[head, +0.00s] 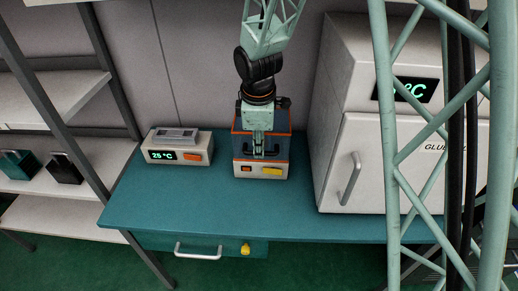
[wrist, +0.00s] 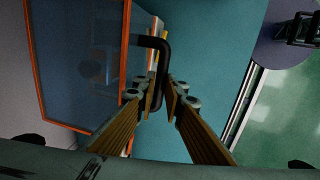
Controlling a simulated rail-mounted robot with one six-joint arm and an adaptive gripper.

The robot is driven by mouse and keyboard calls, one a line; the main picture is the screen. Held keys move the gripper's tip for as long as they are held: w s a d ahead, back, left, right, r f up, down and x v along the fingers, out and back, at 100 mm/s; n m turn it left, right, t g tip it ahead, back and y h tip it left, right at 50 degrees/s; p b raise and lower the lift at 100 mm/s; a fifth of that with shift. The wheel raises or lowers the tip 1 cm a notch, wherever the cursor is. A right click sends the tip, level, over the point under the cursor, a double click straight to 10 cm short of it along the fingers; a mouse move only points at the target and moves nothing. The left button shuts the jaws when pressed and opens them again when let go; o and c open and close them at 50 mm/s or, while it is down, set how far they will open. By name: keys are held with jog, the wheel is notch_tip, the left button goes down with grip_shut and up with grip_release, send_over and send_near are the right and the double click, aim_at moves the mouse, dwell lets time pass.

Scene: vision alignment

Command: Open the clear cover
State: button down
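The clear cover (wrist: 85,55) has orange edges and a see-through bluish panel. In the head view the cover (head: 240,146) sits down on a small white device (head: 248,170) on the bench. A black bent handle (wrist: 163,50) stands out from the cover's front side. My gripper (wrist: 161,86) has its two fingertips close on either side of this handle, with the handle's bar between them and little gap left. In the head view my gripper (head: 258,150) reaches down in front of the cover and hides part of it and of the handle.
A white box with a 25 °C display (head: 176,152) stands left on the teal bench (head: 135,200). A large white glove-box-like cabinet (head: 365,140) stands close on the right. A drawer with a handle (head: 198,252) is below. Bench in front of the device is clear.

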jog(key=shift+r, duration=0.1)
jog(key=shift+w+r+p, duration=0.45)
jog(key=shift+r+p, duration=0.05)
jog(key=shift+r, duration=0.15)
jog(key=shift+w+r+p, duration=0.4)
jog(key=shift+r+p, duration=0.05)
jog(key=shift+r, duration=0.15)
jog(key=c, duration=3)
grip_release()
jog(key=shift+f, duration=0.1)
jog(key=shift+o, duration=0.2)
